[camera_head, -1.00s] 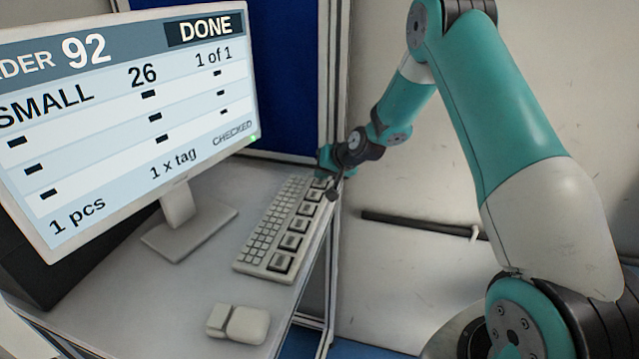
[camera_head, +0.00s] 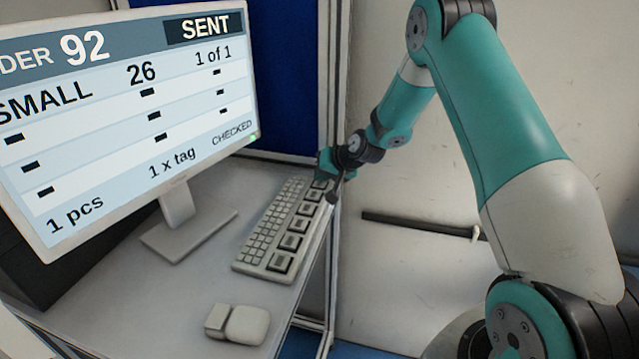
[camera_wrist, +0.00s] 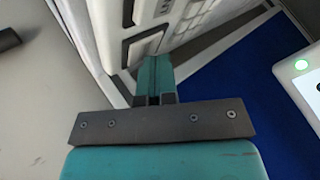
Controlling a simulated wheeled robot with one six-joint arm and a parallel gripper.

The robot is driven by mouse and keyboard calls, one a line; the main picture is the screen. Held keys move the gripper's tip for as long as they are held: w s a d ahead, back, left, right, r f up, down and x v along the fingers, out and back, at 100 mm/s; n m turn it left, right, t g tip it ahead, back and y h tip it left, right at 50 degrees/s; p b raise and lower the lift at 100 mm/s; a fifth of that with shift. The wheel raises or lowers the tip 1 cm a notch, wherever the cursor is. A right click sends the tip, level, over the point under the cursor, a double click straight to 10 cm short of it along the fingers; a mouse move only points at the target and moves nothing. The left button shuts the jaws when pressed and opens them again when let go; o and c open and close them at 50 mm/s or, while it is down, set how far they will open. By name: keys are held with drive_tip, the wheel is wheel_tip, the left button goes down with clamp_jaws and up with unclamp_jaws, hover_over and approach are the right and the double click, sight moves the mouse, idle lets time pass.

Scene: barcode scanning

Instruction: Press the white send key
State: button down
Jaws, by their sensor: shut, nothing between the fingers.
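The light grey keyboard (camera_head: 262,222) lies on the desk, with a column of large dark-framed pale keys along its right side. My gripper (camera_head: 325,163) is at the keyboard's far end, by the last large key. In the wrist view my shut, empty teal fingers (camera_wrist: 155,75) are over the keyboard's edge, close to a large framed key (camera_wrist: 140,45). I cannot tell which key is the send key, nor whether the tips touch one. The monitor (camera_head: 130,120) reads SENT at the top right, with order 92 and CHECKED.
A pale mouse (camera_head: 238,323) lies at the front of the desk (camera_head: 190,290). A blue panel (camera_head: 285,80) stands behind the keyboard. A metal frame post (camera_head: 333,240) runs along the desk's right edge. A dark bar (camera_head: 420,225) is on the right.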

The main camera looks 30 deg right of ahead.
drive_tip(key=shift+r, duration=0.1)
drive_tip(key=shift+r+p, duration=0.45)
drive_tip(key=shift+r, duration=0.25)
drive_tip(key=shift+r, duration=0.1)
drive_tip(key=shift+r+p, duration=1.45)
drive_tip(key=shift+r, duration=1)
